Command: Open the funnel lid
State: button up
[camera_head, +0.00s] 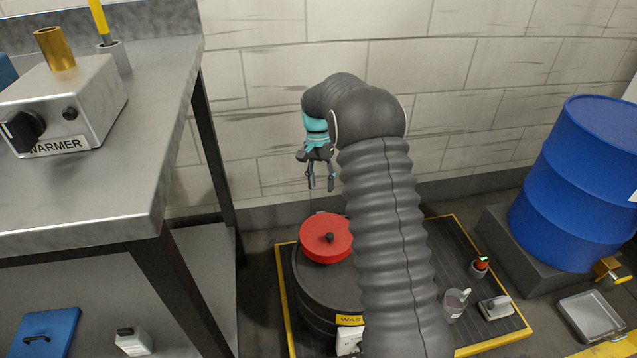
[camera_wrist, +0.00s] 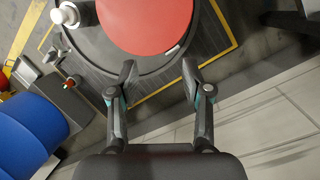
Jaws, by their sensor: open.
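The funnel lid (camera_head: 322,247) is a round red disc with a small black knob (camera_head: 329,237) in its middle. It lies flat on top of a dark waste drum (camera_head: 308,297) with a yellow label. In the wrist view the red lid (camera_wrist: 150,22) shows at the top, cut off by the frame, with a small pale piece at its lower right edge. My gripper (camera_head: 322,184) points down above the far side of the lid, apart from it. In the wrist view my gripper (camera_wrist: 158,75) has its two fingers spread with nothing between them.
A metal bench (camera_head: 150,170) with a warmer (camera_head: 65,105) stands at the left. The drum stands on a yellow-edged dark pallet (camera_head: 512,322) with a cup (camera_head: 454,304) and small items. A blue barrel (camera_head: 575,180) is at the right. A block wall (camera_head: 250,80) is close behind.

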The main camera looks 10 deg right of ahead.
jog(key=v, duration=1.2)
jog(key=s+f+n+t, duration=0.1)
jog(key=s+f+n, duration=0.2)
jog(key=f+n, duration=0.15)
jog(key=s+r+n+t, duration=0.1)
jog(key=s+r, duration=0.3)
jog(key=s, duration=0.8)
jog(key=s+r+t, duration=0.4)
jog(key=s, duration=0.9)
jog(key=s+r+n+t, duration=0.1)
jog(key=s+r, duration=0.3)
jog(key=s, duration=0.9)
jog(key=shift+s+a+n+t, duration=0.15)
jog(key=shift+a+n+t, duration=0.15)
jog(key=shift+t, duration=0.6)
